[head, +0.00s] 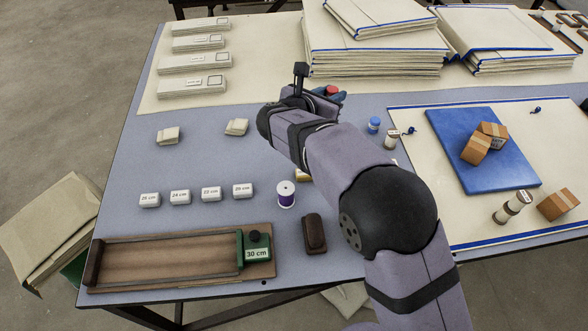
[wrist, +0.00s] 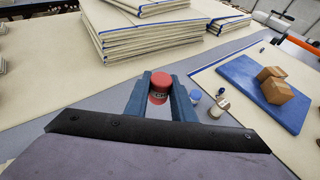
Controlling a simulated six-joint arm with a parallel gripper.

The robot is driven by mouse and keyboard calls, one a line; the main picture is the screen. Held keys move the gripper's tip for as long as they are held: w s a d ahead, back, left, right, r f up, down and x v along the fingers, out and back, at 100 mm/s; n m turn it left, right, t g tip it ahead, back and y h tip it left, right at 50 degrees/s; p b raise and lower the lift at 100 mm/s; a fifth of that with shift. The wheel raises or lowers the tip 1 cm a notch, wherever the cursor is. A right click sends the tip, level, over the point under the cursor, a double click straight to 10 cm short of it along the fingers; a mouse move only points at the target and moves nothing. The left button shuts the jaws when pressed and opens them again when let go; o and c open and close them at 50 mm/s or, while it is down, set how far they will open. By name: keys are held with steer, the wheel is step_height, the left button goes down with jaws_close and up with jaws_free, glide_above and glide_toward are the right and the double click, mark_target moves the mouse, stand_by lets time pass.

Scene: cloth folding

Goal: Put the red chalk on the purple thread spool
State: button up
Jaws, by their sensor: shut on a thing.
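The red chalk (head: 332,90) is a small red round-topped piece, mostly hidden behind my arm in the head view. In the wrist view the red chalk (wrist: 159,84) sits between the two blue fingers of my gripper (wrist: 161,92), with a dark label on its side. My gripper (head: 331,95) is shut on it, beyond the middle of the table. The purple thread spool (head: 286,194) stands upright with a white top near the front middle of the table. My gripper is behind and to the right of the spool, well apart from it. The spool is not in the wrist view.
Labelled white blocks (head: 211,193) stand in a row left of the spool. A wooden tray (head: 170,264) and a dark brown block (head: 314,234) lie in front. A blue-topped spool (head: 374,124) is right of my gripper. Folded cloth stacks (head: 375,55) fill the back.

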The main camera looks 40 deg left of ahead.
steer(key=s+a+r+n+g+y+p, duration=0.15)
steer(key=s+a+r, duration=0.3)
steer(key=s, duration=0.75)
steer(key=s+a+r+n+y+p, duration=0.3)
steer(key=s+a, duration=0.2)
steer(key=s, duration=0.7)
steer(key=m+t+h, duration=0.2)
steer(key=m+h, duration=0.4)
glide_above(286, 188)
step_height(286, 188, down, 3)
steer(key=shift+n, duration=0.25)
steer(key=shift+f+p, duration=0.35)
steer(key=shift+f, duration=4.5)
steer(key=shift+f, duration=0.1)
steer(key=o, duration=1)
steer(key=shift+f, duration=0.1)
